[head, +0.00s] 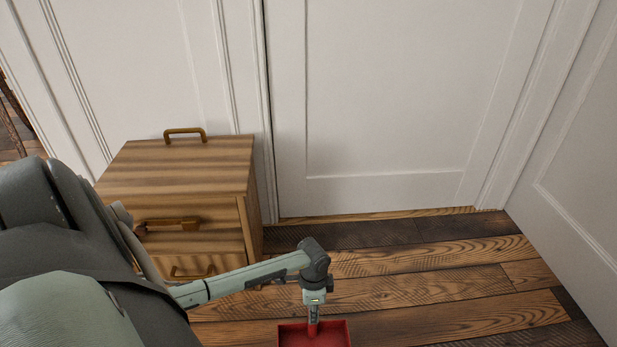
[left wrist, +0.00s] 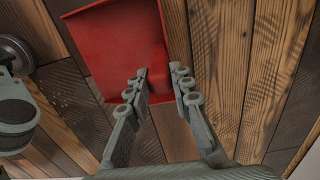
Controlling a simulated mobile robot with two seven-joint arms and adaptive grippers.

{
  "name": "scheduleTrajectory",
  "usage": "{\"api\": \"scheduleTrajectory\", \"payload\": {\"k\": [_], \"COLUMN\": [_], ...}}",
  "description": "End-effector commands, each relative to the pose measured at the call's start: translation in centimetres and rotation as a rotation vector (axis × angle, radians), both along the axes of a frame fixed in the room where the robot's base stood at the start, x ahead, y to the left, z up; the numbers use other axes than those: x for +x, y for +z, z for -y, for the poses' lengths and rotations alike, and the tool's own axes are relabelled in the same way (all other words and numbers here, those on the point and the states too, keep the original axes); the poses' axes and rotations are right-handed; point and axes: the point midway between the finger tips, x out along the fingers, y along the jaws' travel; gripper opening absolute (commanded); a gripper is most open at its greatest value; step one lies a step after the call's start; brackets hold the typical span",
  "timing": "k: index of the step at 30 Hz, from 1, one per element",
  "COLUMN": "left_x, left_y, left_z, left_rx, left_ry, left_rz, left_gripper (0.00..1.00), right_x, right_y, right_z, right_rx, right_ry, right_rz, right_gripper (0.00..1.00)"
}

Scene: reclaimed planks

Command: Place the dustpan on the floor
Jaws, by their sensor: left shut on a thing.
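The red dustpan (head: 300,338) is at the bottom edge of the head view, partly cut off. It also shows in the left wrist view (left wrist: 115,45), its tray over the plank floor. My left gripper (head: 313,308) points down at the dustpan from above. In the left wrist view its fingers (left wrist: 158,82) are closed in at the dustpan's near end and shut on it; the gripped part is mostly hidden between them. I cannot tell whether the dustpan touches the floor (head: 430,290). My right gripper is not in view.
A striped wooden cabinet (head: 185,165) with brass-coloured handles stands at left, beside my left arm. A white panelled door (head: 390,100) closes off the back, and a white panel (head: 580,170) stands at right. The plank floor right of the dustpan is clear.

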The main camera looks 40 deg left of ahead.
Motion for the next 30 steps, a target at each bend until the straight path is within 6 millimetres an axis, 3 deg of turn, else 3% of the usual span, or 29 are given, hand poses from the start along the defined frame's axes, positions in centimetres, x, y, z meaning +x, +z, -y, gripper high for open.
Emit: {"api": "scheduleTrajectory", "payload": {"k": [13, 14, 18, 30], "left_x": [-0.05, -0.07, -0.07, -0.03], "left_y": [-0.39, -0.37, -0.34, 0.54], "left_z": [0.17, 0.15, 0.15, 0.12], "left_rx": [0.000, 0.001, 0.001, 0.001], "left_ry": [0.001, 0.000, 0.000, 0.001], "left_rz": [0.000, -0.001, -0.001, 0.001], "left_gripper": [0.00, 0.24, 0.41, 0.42], "right_x": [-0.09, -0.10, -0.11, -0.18], "right_y": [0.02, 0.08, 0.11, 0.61], "right_z": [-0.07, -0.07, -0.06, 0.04], "right_rx": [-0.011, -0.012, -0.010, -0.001], "right_ry": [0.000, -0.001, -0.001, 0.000], "right_rz": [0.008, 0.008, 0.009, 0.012], "right_gripper": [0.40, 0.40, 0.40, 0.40]}}
